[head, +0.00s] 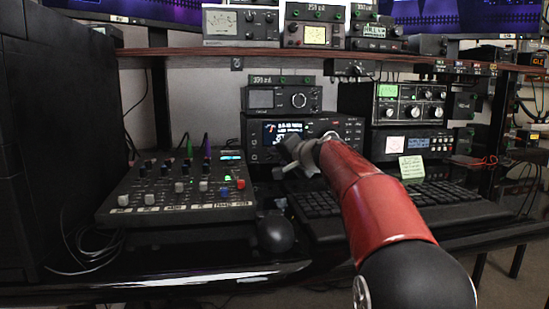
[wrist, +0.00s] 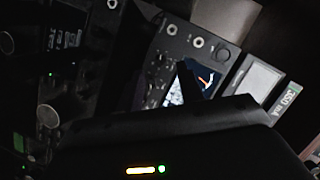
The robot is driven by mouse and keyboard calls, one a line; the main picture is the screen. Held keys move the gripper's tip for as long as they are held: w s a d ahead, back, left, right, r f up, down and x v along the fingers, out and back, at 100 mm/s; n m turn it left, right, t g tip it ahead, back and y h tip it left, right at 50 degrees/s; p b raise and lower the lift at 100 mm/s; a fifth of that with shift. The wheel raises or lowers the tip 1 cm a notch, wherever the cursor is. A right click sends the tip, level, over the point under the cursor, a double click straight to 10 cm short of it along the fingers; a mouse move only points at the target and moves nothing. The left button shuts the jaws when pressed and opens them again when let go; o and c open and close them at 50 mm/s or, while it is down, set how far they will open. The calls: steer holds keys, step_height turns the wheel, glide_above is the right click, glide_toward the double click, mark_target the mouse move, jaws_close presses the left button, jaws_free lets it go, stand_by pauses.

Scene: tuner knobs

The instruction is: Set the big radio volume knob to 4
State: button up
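The big radio (head: 262,150) is a black unit with a lit display at the centre of the desk, under a smaller radio. In the wrist view its front is tilted, with a lit display (wrist: 212,75), small controls and two pale round sockets. My gripper (head: 297,160) is in front of its lower face in the head view, at the end of my red arm. My gripper and arm cover part of the radio's front. I cannot pick out the volume knob or read its setting. A dark finger-like shape crosses the display in the wrist view; whether the gripper is open or shut is unclear.
A mixer (head: 180,190) with coloured knobs stands at the left. The smaller radio (head: 283,99) sits above the big one, below a shelf (head: 200,52). More radios (head: 410,104) stand at the right.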

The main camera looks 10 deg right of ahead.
mark_target(272, 157)
steer(key=shift+x, duration=1.85)
jaws_close()
